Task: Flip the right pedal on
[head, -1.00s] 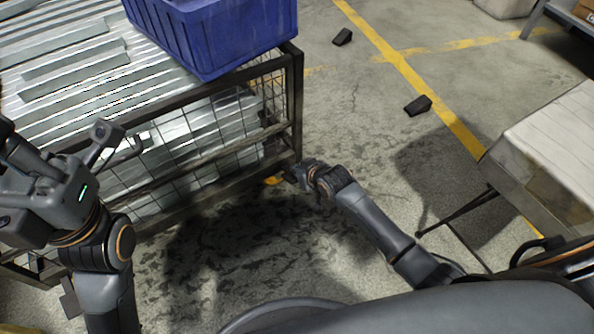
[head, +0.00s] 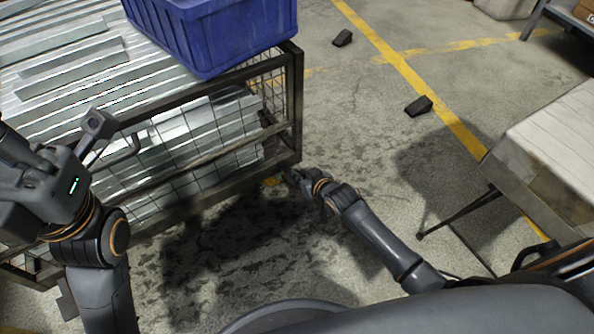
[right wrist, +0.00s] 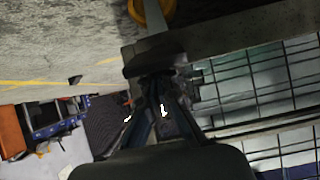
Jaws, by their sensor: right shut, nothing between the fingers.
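The wire-sided cart (head: 296,110) stands at the left, loaded with galvanized brackets. A small yellow part (head: 270,181) shows low at its near right corner; in the right wrist view a rounded yellow part (right wrist: 152,12) shows at the top edge. I cannot make out the pedal itself. My right gripper (head: 297,175) is low beside that corner, just right of the yellow part. In the right wrist view its fingers (right wrist: 158,88) are shut and empty, dark against the cart frame; contact cannot be told. My left gripper (head: 12,160) is at the left edge, its fingertips unclear.
A blue crate (head: 215,35) sits on top of the cart. A table (head: 550,135) with thin legs is at the right. Two dark wedges (head: 418,106) (head: 342,38) lie on the floor near yellow lines.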

